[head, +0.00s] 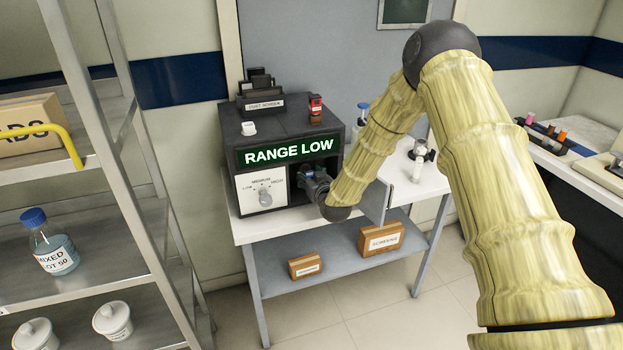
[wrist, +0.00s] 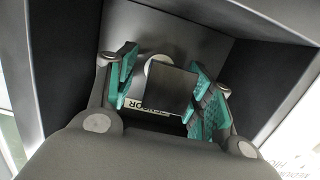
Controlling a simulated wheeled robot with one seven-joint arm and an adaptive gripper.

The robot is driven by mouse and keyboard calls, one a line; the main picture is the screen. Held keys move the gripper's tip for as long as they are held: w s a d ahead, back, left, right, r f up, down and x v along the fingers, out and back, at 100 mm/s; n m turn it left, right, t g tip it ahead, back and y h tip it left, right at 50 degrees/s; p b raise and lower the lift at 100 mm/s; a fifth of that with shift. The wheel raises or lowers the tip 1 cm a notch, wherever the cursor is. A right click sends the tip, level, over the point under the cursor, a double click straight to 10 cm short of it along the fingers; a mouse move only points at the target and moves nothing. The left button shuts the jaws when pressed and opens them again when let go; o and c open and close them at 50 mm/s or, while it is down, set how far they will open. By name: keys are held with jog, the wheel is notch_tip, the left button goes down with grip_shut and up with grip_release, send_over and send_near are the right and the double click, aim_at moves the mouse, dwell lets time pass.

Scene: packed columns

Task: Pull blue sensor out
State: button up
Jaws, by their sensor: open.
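The dark instrument box (head: 290,125) with a lit "RANGE LOW" display stands on a white bench. My gripper (head: 312,180) reaches into the open bay at its lower right. A small blue patch shows at the gripper there; I cannot tell whether it is the sensor. In the wrist view my gripper (wrist: 168,95) is open, its teal pads on either side of a dark block (wrist: 172,88). A white label reading "SENSOR" (wrist: 148,108) lies by the block. The block looks grey-black, not clearly blue. Whether the pads touch it, I cannot tell.
Bay walls (wrist: 268,85) are close around my gripper. A dial panel (head: 262,192) sits left of the bay. A metal shelf (head: 120,165) is at left.

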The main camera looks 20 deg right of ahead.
grip_shut()
jog(key=shift+s+f, duration=0.1)
jog(key=shift+s, duration=0.65)
dwell(0.8)
jog(key=shift+s+d+f, duration=0.1)
jog(key=shift+s+f, duration=0.1)
jog(key=shift+s, duration=1.05)
jog(key=shift+s+f, duration=0.15)
jog(key=shift+s, duration=1.15)
jog(key=shift+s+d+f, duration=0.1)
jog(key=shift+s+f, duration=0.1)
jog(key=shift+s, duration=1.05)
